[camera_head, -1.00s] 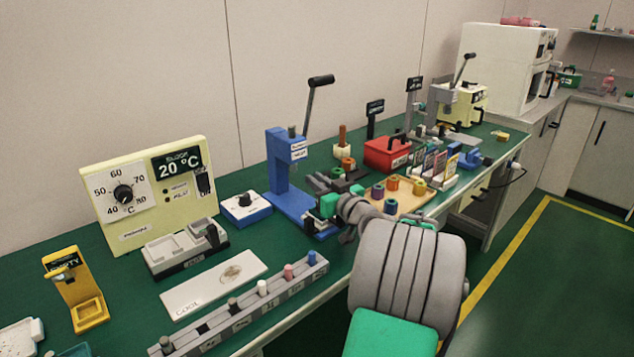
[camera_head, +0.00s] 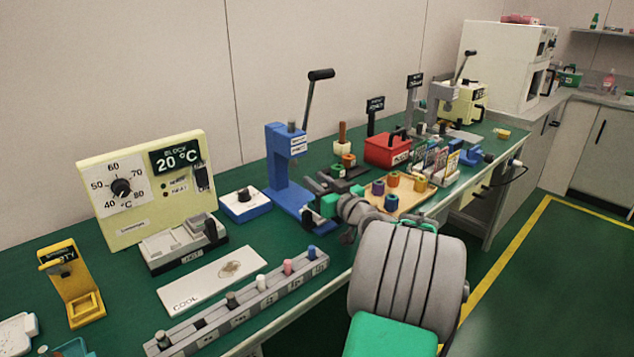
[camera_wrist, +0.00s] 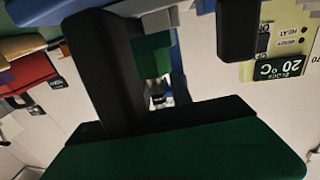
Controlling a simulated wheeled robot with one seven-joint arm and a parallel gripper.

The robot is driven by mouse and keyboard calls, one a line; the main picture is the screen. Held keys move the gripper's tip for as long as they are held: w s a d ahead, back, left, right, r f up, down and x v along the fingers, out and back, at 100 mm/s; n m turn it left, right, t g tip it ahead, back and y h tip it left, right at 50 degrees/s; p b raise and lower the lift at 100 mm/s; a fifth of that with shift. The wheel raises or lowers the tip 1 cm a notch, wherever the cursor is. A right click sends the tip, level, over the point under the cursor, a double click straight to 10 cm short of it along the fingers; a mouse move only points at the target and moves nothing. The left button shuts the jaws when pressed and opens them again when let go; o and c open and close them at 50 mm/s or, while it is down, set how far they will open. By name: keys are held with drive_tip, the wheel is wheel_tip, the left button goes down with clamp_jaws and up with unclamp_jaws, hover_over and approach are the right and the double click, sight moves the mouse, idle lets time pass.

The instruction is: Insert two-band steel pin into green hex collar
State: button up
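My gripper (camera_head: 312,206) is low beside the blue press (camera_head: 280,165), at the front of its base, with my arm reaching in from the right. In the wrist view a black finger (camera_wrist: 105,70) stands at left; how far the fingers are apart is unclear. A small shiny metallic thing (camera_wrist: 157,92) shows beyond the palm, too small to identify.
A wooden tray (camera_head: 425,203) with several coloured collars lies right of the press. A red box (camera_head: 388,150) stands behind it. A cream heater panel (camera_head: 150,190), a blue knob box (camera_head: 245,205) and a white cool plate (camera_head: 205,285) are left. The press lever rises high.

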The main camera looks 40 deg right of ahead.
sight(326, 188)
drive_tip(key=shift+o, duration=1.1)
drive_tip(key=s, duration=0.5)
drive_tip(key=s+a, duration=0.1)
drive_tip(key=s, duration=0.1)
drive_tip(key=shift+s, duration=0.4)
drive_tip(key=shift+d, duration=0.1)
